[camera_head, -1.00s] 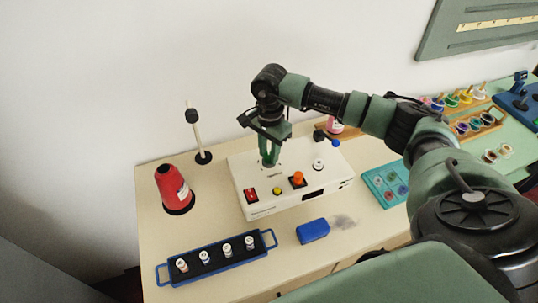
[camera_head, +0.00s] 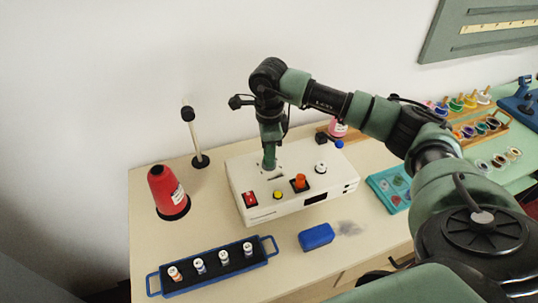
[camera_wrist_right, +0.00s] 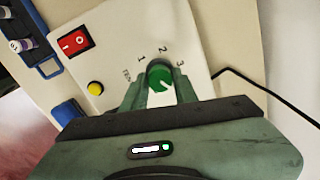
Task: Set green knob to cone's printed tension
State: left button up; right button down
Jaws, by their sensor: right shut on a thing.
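The green knob (camera_wrist_right: 160,74) sits on the white box (camera_head: 318,207), with printed 1, 2 and 3 around it in the right wrist view. A pale pointer mark shows on the knob, but the number it indicates is unclear. My right gripper (camera_head: 269,164) points straight down at the box top, and its fingers (camera_wrist_right: 161,90) are shut on the knob's two sides. In the head view the gripper hides the knob. The red cone (camera_head: 166,184) stands upright left of the box. Its white label faces right, with print too small to read. My left gripper is out of view.
The box also carries a red switch (camera_head: 250,198), a yellow button (camera_head: 278,195), an orange knob (camera_head: 300,181) and a white knob (camera_head: 321,167). A blue tray (camera_head: 216,279) with several small spools and a blue block (camera_head: 316,236) lie in front. A post (camera_head: 196,138) stands behind.

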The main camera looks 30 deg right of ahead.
dwell(0.3)
jog(key=c, duration=1.1)
grip_release()
notch_tip(320, 180, up, 8)
jog(key=shift+f+b, duration=0.1)
jog(key=shift+b, duration=0.9)
